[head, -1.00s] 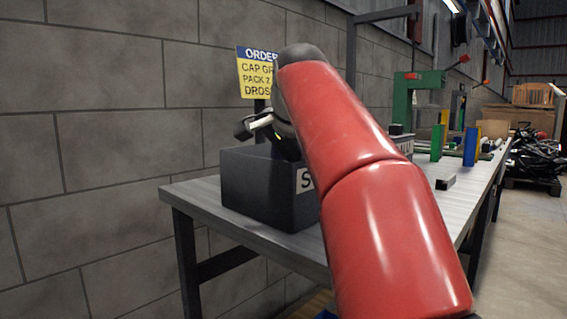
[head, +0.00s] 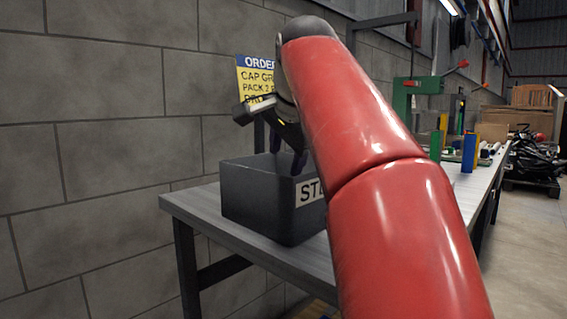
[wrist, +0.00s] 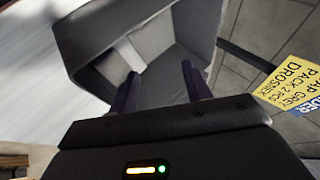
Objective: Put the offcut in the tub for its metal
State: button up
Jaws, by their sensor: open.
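The dark grey tub (head: 255,200) stands on the near end of the bench, with a white label starting "ST"; my arm hides the rest of the label. My gripper (head: 287,153) is above the tub, fingers pointing down. In the wrist view the two dark fingers of my gripper (wrist: 160,78) are spread apart with nothing between them, over the open tub (wrist: 82,35). A pale flat piece, seemingly the offcut (wrist: 130,54), lies inside the tub against a wall, apart from the fingers.
The bench (head: 190,206) runs away to the right, partly hidden by my red arm. A yellow and blue order sign (head: 256,78) stands behind the tub by the block wall. A green frame (head: 404,98) and upright coloured blocks (head: 469,150) stand farther along.

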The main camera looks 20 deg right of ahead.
jog(key=p+v, duration=0.1)
jog(key=v, duration=0.5)
jog(key=shift+s+r+p, duration=0.2)
jog(key=shift+r+p, duration=0.1)
jog(key=shift+p, duration=0.05)
